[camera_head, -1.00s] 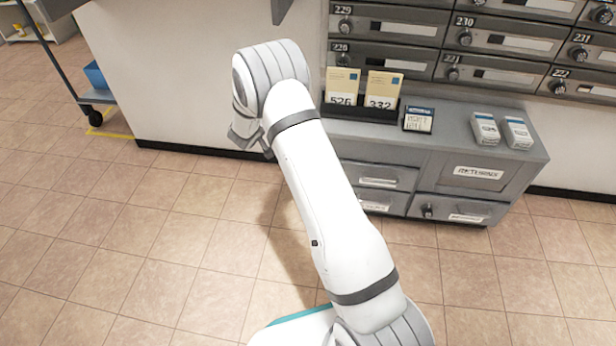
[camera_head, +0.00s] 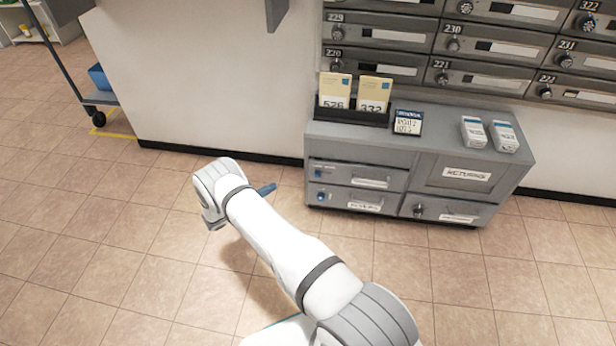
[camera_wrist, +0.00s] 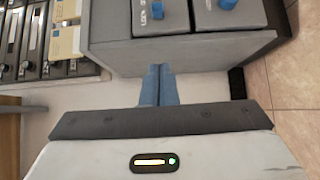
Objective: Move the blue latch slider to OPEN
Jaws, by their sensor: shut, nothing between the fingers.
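The blue latch slider (camera_head: 318,173) is a small blue piece at the left end of the upper left drawer front of the grey cabinet. My gripper (camera_head: 272,187) is left of the cabinet, apart from the slider. In the wrist view, my gripper's blue fingers (camera_wrist: 159,68) are together, empty, and point toward the cabinet's side edge.
A blue knob (camera_head: 321,196) is on the lower left drawer, just below the slider. A card holder (camera_head: 345,118), a small sign (camera_head: 408,122) and two white boxes (camera_head: 489,134) stand on the cabinet (camera_head: 440,150). Floor in front is clear.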

